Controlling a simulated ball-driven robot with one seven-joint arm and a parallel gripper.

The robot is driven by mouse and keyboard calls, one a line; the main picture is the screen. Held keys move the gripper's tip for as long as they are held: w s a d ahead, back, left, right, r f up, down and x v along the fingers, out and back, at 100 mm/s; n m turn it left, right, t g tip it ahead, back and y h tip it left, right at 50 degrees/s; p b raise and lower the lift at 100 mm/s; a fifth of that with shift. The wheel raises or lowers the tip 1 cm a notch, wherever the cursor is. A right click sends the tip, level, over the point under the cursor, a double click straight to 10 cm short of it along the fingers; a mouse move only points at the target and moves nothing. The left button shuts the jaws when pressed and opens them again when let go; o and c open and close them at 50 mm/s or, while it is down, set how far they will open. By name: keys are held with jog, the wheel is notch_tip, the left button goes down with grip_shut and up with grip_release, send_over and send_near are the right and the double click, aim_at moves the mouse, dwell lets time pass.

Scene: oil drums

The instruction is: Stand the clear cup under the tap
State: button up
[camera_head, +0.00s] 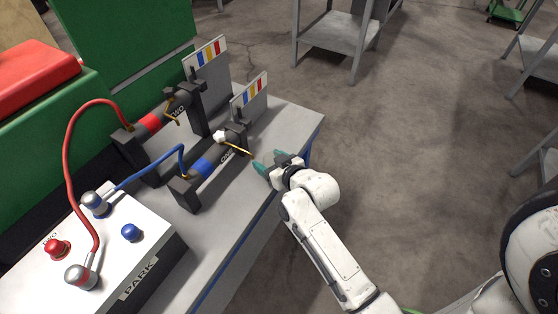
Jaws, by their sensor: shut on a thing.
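Another brass fitting (171,118) is on the red-banded cylinder (150,122) behind. I cannot tell which part is the tap. I cannot make out the clear cup.
The grey bench (229,226) carries both cylinders and two striped cards. A white box (88,255) marked PARK, with knobs, stands front left. Red and blue hoses (70,150) arch to the cylinders. A green cabinet is behind left. Open floor (420,150) lies right.

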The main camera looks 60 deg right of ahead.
jog(key=shift+w+a+f+b, duration=0.1)
jog(key=shift+w+a, duration=0.45)
jog(key=shift+w, duration=0.2)
jog(key=shift+w+a+r+b, duration=0.1)
jog(key=shift+w+a+b, duration=0.05)
jog(key=shift+w+a, duration=0.5)
jog(key=shift+w+a+f+b, duration=0.1)
jog(key=shift+w+a, duration=0.35)
jog(key=shift+w, duration=0.4)
jog(key=shift+f+b, duration=0.35)
jog(key=shift+f, duration=0.15)
jog(key=o, duration=1.1)
jog(key=v, duration=1.1)
jog(key=shift+p, duration=0.3)
